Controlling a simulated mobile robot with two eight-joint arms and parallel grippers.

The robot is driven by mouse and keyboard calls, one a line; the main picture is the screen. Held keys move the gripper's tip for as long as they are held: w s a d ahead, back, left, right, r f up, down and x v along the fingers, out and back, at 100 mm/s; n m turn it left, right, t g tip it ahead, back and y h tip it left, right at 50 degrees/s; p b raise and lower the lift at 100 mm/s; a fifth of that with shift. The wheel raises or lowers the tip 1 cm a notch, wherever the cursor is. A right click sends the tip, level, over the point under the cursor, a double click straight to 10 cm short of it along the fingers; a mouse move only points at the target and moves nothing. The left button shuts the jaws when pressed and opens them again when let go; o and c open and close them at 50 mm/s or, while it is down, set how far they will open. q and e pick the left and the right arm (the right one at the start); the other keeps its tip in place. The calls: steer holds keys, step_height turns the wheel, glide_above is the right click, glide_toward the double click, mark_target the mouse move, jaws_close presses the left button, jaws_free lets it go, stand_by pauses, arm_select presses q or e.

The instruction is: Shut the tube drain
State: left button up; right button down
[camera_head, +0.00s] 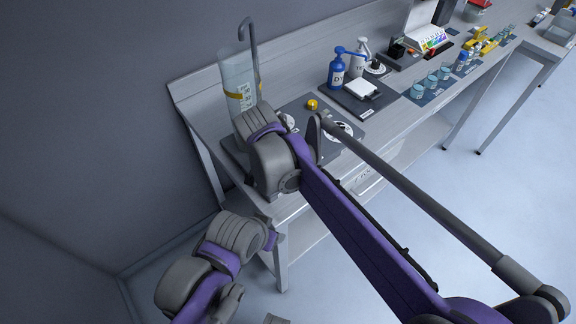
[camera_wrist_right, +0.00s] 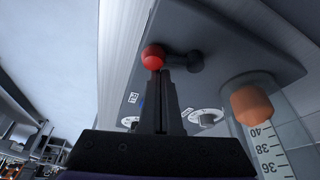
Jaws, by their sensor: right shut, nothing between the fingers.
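The clear tube (camera_head: 239,80) with a yellow band and a hooked pipe stands at the left end of the bench. A red ball (camera_wrist_right: 153,57) sits on a dark lever (camera_wrist_right: 185,61) on the dark panel. My right gripper (camera_wrist_right: 160,74) is shut and empty, its tips right at the red ball; I cannot tell whether they touch. In the head view my right arm hides this gripper and the tube's base.
White dials (camera_wrist_right: 206,117) are on the panel beside the right fingers. A yellow knob (camera_head: 312,104) is on the dark base by the tube. A blue pump bottle (camera_head: 336,74) and a white block (camera_head: 362,88) stand farther right. The floor is clear.

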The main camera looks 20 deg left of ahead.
stand_by(0.3)
steer(key=v, duration=1)
steer(key=shift+r+p, duration=0.3)
steer(key=shift+r, duration=0.1)
steer(key=shift+s+a, duration=0.1)
steer(key=shift+s, duration=0.1)
